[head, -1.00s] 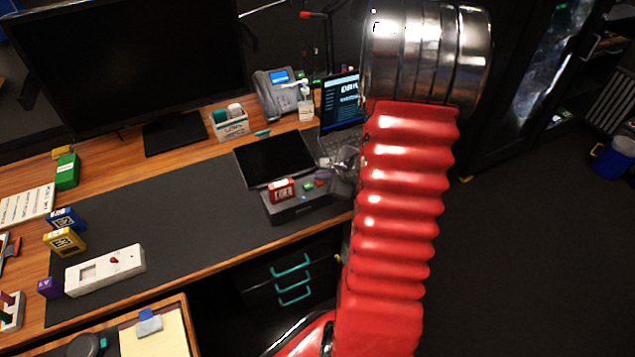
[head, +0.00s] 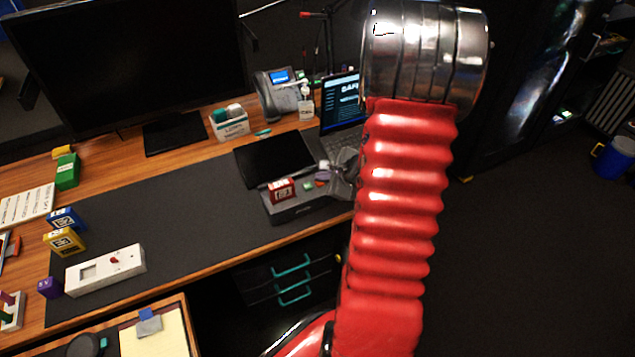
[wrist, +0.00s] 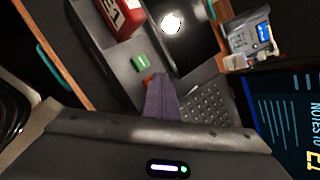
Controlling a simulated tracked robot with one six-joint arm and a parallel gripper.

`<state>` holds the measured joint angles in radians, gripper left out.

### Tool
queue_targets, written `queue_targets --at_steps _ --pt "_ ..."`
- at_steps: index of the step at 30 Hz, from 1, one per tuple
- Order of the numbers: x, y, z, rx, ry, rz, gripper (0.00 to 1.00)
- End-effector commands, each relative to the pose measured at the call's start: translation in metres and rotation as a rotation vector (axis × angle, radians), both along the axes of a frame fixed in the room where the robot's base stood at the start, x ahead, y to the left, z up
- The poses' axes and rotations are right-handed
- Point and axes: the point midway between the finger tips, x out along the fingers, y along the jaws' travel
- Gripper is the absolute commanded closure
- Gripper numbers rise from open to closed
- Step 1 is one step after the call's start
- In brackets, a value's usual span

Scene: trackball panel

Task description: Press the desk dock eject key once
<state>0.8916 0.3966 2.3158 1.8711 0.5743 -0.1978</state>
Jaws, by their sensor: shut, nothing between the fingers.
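The desk dock (head: 297,211) is a low dark box at the desk's front edge; it also shows in the wrist view (wrist: 118,66). A green key (head: 308,186) is on its top and is clear in the wrist view (wrist: 140,62). A small orange-red key (wrist: 148,80) lies beside the green one, partly hidden by my fingertips. I cannot read which key is eject. My gripper (head: 326,170) is shut and empty, above the dock's right part. Its purple-grey fingers (wrist: 160,97) point at the orange-red key; I cannot tell whether they touch it.
A red printed block (head: 281,190) stands on the dock's left end. A dark tablet (head: 273,160) lies behind the dock, and an open laptop (head: 341,105) stands behind my gripper. A white panel (head: 105,270) lies on the left. The dark mat (head: 190,210) between is clear.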

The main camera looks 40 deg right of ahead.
Motion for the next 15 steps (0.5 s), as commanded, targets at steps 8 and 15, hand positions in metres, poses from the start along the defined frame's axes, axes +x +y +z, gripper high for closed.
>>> queue_targets --at_steps 8,15 --pt "0.0 0.0 0.01 -0.001 -0.001 -0.001 1.0" --pt "0.0 0.0 0.016 0.0 0.001 -0.001 1.0"
